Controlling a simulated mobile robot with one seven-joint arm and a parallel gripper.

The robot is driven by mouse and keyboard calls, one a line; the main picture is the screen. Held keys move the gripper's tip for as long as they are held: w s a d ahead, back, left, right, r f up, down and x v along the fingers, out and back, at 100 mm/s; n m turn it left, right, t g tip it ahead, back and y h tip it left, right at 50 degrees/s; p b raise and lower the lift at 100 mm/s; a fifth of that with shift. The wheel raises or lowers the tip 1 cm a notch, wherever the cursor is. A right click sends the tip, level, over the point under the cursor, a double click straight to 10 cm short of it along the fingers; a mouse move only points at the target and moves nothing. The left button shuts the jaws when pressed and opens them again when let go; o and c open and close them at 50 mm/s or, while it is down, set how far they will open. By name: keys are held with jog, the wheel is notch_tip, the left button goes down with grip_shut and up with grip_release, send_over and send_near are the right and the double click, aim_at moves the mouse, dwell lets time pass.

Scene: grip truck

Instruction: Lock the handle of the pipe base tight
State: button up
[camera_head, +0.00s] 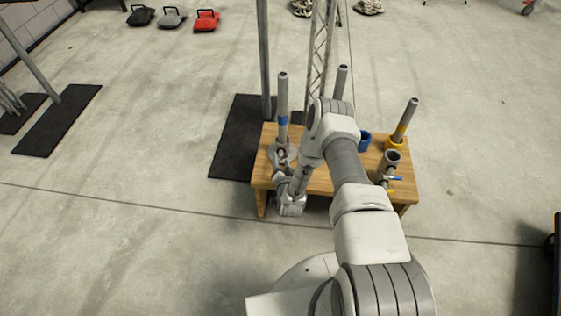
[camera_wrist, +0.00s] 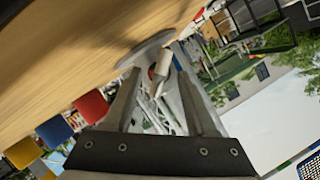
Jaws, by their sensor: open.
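A grey pipe with a blue band (camera_head: 283,121) stands upright near the left end of the wooden table (camera_head: 328,181). Its grey pipe base (camera_head: 291,150) is partly hidden by my gripper (camera_head: 282,164). In the wrist view the round grey flange of the base (camera_wrist: 146,49) lies against the tabletop. A small pale handle (camera_wrist: 162,66) shows just beyond and between the fingertips of my gripper (camera_wrist: 160,76). The fingers are apart, one on each side of it. I cannot tell whether either finger touches the handle.
A yellow-based tilted pipe (camera_head: 405,122), a blue base (camera_head: 364,139) and a short pipe fitting with a blue lever (camera_head: 390,160) stand further right on the table. Another pipe (camera_head: 341,82) and a metal truss (camera_head: 320,55) rise behind. A black mat (camera_head: 232,150) lies left.

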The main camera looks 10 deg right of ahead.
jog(key=shift+b+x, duration=0.3)
jog(key=shift+x, duration=1)
grip_shut()
